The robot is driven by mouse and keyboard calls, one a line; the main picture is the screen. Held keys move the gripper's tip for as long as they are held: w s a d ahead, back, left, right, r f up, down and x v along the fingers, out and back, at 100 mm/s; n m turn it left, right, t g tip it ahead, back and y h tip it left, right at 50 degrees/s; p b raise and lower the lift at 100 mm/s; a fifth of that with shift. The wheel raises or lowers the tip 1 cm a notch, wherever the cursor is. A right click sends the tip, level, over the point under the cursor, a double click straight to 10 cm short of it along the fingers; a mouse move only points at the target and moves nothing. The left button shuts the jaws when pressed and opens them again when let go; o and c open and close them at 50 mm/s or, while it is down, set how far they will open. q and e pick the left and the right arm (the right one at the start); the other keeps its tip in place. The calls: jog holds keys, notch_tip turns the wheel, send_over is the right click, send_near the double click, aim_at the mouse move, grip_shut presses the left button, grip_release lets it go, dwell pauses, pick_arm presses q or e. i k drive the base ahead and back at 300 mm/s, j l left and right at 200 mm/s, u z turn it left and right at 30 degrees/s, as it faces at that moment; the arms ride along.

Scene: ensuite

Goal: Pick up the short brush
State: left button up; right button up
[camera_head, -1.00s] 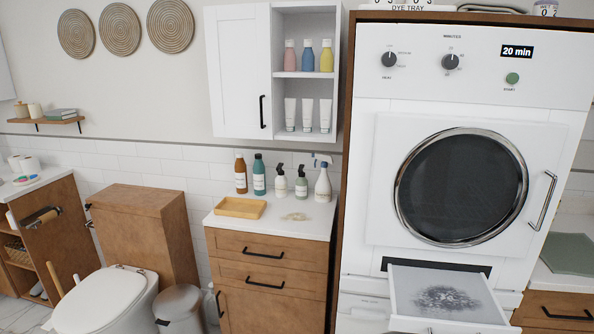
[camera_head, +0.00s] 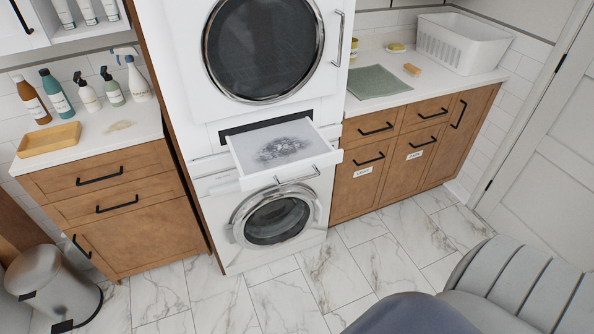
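A small tan, block-like item (camera_head: 412,69) lies on the right-hand counter, between the green-grey mat and the white basket. It may be the short brush, but it is too small to tell and no bristles can be made out. No other brush can be made out in the head view. Neither of my grippers is in view.
The right counter (camera_head: 379,56) also holds a green-grey mat (camera_head: 378,82), a white basket (camera_head: 462,42) and a yellowish item (camera_head: 396,47). A lint-covered drawer (camera_head: 243,168) stands open above the washer (camera_head: 275,220). A ribbed grey form (camera_head: 530,290) fills the lower right.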

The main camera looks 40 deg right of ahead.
aim_at(410, 69)
jog(key=z, duration=1.9)
